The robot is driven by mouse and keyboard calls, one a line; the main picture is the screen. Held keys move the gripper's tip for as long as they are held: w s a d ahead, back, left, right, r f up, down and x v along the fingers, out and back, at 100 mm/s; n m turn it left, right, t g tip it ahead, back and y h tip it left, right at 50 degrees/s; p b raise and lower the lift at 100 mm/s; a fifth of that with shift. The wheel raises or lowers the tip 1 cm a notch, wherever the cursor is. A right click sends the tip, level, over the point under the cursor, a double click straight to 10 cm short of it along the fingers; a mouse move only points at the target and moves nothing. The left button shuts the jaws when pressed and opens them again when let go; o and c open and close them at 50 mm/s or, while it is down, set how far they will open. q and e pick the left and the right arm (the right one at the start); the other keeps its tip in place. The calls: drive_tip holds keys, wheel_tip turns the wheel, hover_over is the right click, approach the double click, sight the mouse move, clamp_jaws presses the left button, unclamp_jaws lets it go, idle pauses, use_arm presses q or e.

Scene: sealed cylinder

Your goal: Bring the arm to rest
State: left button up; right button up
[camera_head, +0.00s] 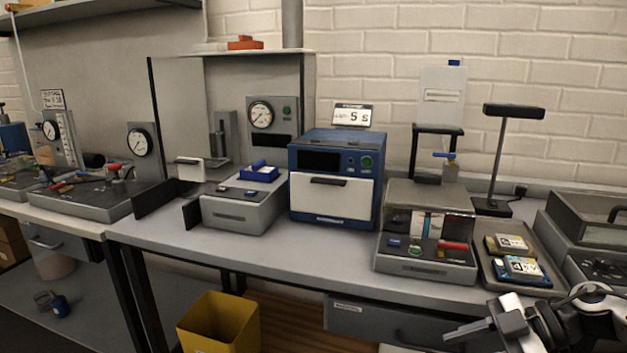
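My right gripper (482,325) is at the lower right, in front of the bench's front edge. Its fingers point left. No held object shows at the fingers, but the view does not make clear whether they are apart or closed. My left gripper is not in view.
Near my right arm are a tray (484,276) with yellow and blue labelled packs and a grey device (428,262) with a red-handled part. A blue box (335,180) with a white front stands mid-bench. A yellow bin (215,325) is below. The bench front (280,262) is clear.

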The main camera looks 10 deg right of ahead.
drive_tip(key=s+a+f+m+t+h, duration=0.2)
drive_tip(key=a+f+m, duration=0.4)
drive_tip(key=a+f, duration=0.3)
drive_tip(key=s+a+f+m+t+h, duration=0.3)
drive_tip(key=s+a+f+m+h, duration=0.2)
drive_tip(key=a, duration=0.5)
wheel_tip(320, 180, down, 4)
drive_tip(key=shift+s+r+m, duration=0.1)
drive_tip(key=shift+s+m, duration=0.8)
drive_tip(key=shift+m, duration=0.2)
